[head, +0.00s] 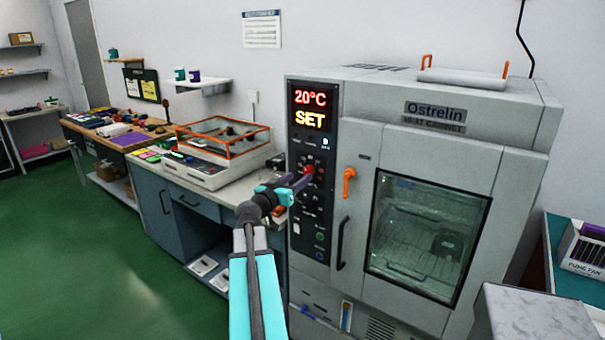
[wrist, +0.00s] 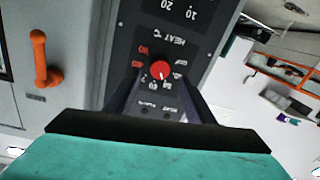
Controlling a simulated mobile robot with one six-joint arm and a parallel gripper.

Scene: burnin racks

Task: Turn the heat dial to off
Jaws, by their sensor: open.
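The heat dial is a small round red knob (wrist: 160,70) on the dark control panel (wrist: 205,28) of the grey heat cabinet (head: 400,92). In the wrist view a short white mark shows on its lower part, with small labels around it that are too blurred to read surely. "HEAT °C" is printed beside it, upside down. My gripper (wrist: 160,88) is open, its dark fingers on either side just below the dial in the picture; I cannot tell whether they touch it. The display (head: 310,108) reads 20°C and SET.
An orange latch (head: 348,182) and a dark door handle (head: 342,243) stick out beside the panel. The workbench (head: 258,172) with an orange-framed clear box (head: 222,135) stands left of the cabinet. Green floor (head: 90,250) is open at the left.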

